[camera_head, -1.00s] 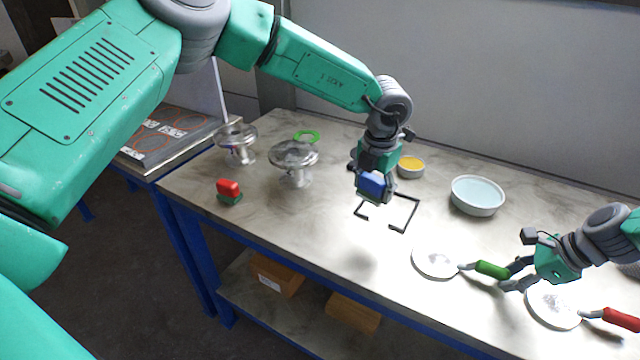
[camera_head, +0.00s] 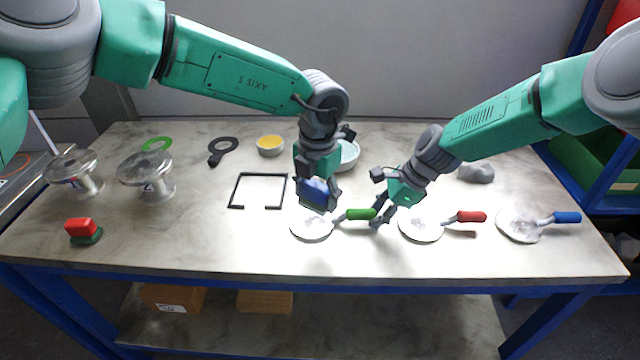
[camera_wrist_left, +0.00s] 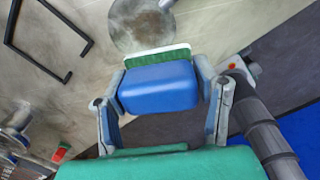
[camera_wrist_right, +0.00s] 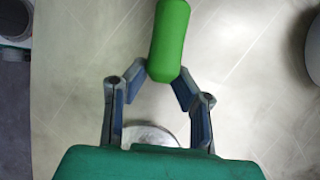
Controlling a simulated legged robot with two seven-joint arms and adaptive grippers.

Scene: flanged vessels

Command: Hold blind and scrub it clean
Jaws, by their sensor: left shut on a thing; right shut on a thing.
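My left gripper (camera_head: 319,200) is shut on a blue scrubbing block (camera_head: 318,191); in the left wrist view the block (camera_wrist_left: 158,88) shows a white and green layer on its far side. The block is above and close to the green-handled blind, whose round grey disc (camera_head: 311,226) lies at the front of the table. I cannot tell whether they touch. My right gripper (camera_head: 380,218) is shut on the end of the blind's green handle (camera_head: 360,214); this handle (camera_wrist_right: 168,42) also shows between the fingertips in the right wrist view.
Red-handled (camera_head: 420,227) and blue-handled (camera_head: 518,226) blinds lie to the right. A red and green block (camera_head: 83,230) is front left.

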